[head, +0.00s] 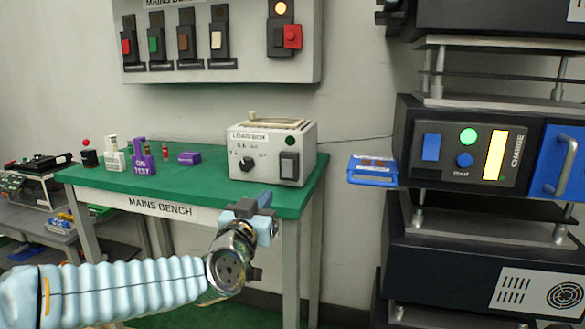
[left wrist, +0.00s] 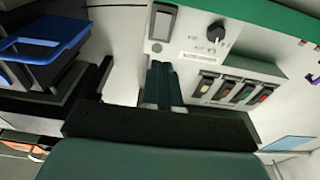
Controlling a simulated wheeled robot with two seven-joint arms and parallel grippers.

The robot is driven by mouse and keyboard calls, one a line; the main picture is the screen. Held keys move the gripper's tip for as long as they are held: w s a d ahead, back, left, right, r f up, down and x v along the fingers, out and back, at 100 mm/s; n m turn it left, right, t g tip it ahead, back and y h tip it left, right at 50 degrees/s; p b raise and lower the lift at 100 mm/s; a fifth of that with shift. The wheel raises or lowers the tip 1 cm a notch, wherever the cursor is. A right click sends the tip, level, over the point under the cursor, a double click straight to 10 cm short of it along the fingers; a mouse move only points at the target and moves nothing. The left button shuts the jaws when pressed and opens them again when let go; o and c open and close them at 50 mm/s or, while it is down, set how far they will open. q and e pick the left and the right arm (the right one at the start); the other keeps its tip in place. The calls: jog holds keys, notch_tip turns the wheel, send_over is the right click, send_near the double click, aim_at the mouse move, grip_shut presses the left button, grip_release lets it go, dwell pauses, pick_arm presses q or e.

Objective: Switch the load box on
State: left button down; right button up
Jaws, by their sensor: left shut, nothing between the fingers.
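The load box (head: 272,152) is a pale grey case at the right end of the green-topped mains bench. Its front has a dark rocker switch (head: 289,166), a dark green lamp (head: 290,141) above it and a black knob (head: 246,163) to the left. My left gripper (head: 262,200) is shut and empty, in front of and lower in the picture than the box, apart from the switch. In the left wrist view, the shut fingers (left wrist: 162,68) point toward the box face, with the rocker switch (left wrist: 163,22) beyond their tips. My right gripper is not in view.
The mains bench (head: 160,208) carries a purple test block (head: 143,160) and small parts at left. A wall panel (head: 222,66) with several coloured switches hangs behind. A dark equipment rack (head: 460,240) stands at right, with a blue tray (head: 373,172) jutting toward the bench.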

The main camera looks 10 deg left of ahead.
aim_at(287, 163)
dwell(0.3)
pick_arm(q)
jog(key=w, duration=0.4)
jog(key=w+r, duration=0.1)
jog(key=w, duration=0.9)
jog(key=shift+d+r+p, duration=0.2)
jog(key=shift+r+p, duration=0.2)
jog(key=shift+f, duration=0.1)
jog(key=shift+r, duration=0.35)
jog(key=shift+b, duration=0.3)
